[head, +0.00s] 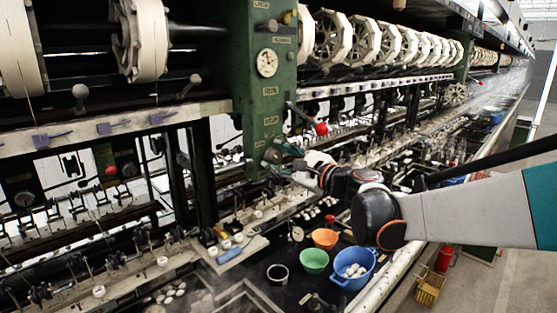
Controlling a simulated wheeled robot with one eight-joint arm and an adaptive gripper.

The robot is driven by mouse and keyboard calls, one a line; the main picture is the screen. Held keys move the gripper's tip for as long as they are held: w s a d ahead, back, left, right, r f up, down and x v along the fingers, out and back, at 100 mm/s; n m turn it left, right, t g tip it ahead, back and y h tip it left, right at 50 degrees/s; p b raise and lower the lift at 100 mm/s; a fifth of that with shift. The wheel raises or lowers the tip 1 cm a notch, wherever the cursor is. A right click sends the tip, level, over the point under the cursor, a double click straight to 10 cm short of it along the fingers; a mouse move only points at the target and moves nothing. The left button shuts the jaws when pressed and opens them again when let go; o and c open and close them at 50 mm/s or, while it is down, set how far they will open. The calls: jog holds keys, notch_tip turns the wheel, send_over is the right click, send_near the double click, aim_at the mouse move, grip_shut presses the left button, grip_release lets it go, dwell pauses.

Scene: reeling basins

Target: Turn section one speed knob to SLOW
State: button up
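A green machine column (262,110) stands left of the picture's middle. It carries a round white gauge (267,63) and several small label plates, too small to read. A small dark knob-like part (271,156) sits low on the column. I cannot read any SLOW mark or tell the knob's setting. My gripper (284,165) is at this low part of the column, reached in from the right. Its fingertips overlap the knob area in the picture. Whether they touch or close on the knob is too small to tell.
Below my gripper are a blue basin (337,282) with white cocoons, a green bowl (314,261) and an orange bowl (325,238). A lever with a red ball (321,129) sticks out right of the column. A yellow crate (430,289) stands on the floor at right.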

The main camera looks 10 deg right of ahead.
jog(key=shift+w+a+f, duration=0.1)
jog(key=v, duration=1.2)
jog(key=shift+s, duration=0.25)
